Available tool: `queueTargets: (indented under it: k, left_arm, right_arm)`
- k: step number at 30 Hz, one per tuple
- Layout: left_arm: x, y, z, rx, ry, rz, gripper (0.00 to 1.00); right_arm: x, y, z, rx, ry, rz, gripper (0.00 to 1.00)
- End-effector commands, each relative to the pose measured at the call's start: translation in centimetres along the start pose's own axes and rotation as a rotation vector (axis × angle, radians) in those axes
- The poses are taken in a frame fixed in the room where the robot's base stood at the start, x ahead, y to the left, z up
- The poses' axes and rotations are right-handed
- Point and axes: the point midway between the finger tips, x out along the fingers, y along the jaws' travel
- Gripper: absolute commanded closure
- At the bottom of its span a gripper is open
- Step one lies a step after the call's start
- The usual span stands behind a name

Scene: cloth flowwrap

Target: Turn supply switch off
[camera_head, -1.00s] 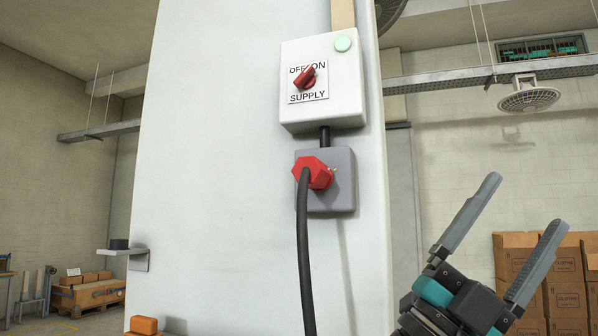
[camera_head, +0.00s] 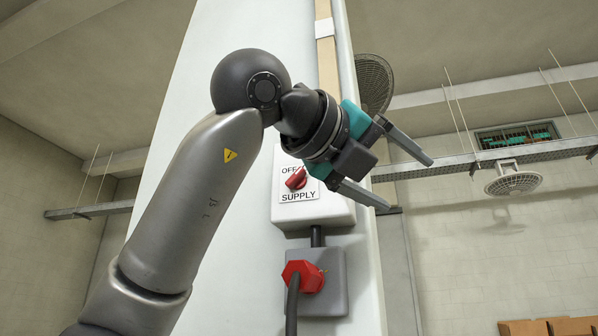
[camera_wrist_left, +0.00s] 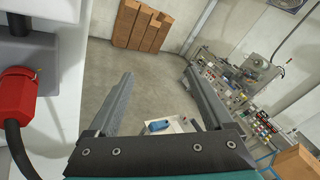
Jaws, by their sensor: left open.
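The white supply switch box (camera_head: 335,212) is on the pale column, with a red rotary knob (camera_head: 296,179) over the SUPPLY label. The knob appears tilted toward the upper right. My left arm hides the ON label and the top of the box, including the green lamp. My left gripper (camera_head: 408,185) is open and empty, in front of and to the right of the knob, its fingers pointing right and down. In the left wrist view its open fingers (camera_wrist_left: 159,73) have nothing between them. My right gripper is not in view.
Below the box is a grey socket (camera_head: 333,285) with a red plug (camera_head: 303,276) and a hanging black cable (camera_head: 292,308). The wrist view shows open floor (camera_wrist_left: 155,90), cardboard boxes (camera_wrist_left: 150,27) and a cluttered panel (camera_wrist_left: 250,85).

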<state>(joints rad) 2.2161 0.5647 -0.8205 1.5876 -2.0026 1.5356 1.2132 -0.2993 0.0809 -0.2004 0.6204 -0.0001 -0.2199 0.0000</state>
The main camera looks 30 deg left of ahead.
Motion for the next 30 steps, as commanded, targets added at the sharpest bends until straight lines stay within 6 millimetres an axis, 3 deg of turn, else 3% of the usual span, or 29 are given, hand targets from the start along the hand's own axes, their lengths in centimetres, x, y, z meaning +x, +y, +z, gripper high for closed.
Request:
queueTargets:
  k: [1,6,9,13,19,30]
  left_arm:
    - [-2.5,0.8,2.6,-0.027,-0.080,0.076,0.15]
    - [-9.8,3.7,8.0,-0.151,-0.283,0.278,0.15]
    - [-13.0,4.8,9.4,-0.214,-0.359,0.348,0.15]
    - [-15.1,5.7,10.3,-0.263,-0.409,0.393,0.15]
    - [-14.0,6.7,11.1,-0.274,-0.416,0.405,0.15]
    - [-7.3,9.9,13.8,-0.272,-0.414,0.404,0.15]
  right_arm:
    - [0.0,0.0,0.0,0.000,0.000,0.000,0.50]
    - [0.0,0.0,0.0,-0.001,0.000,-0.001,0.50]
    - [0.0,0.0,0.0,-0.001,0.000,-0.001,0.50]
    - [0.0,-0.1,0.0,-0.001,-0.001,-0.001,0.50]
    - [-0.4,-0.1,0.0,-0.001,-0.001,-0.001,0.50]
    - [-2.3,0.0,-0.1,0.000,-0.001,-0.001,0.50]
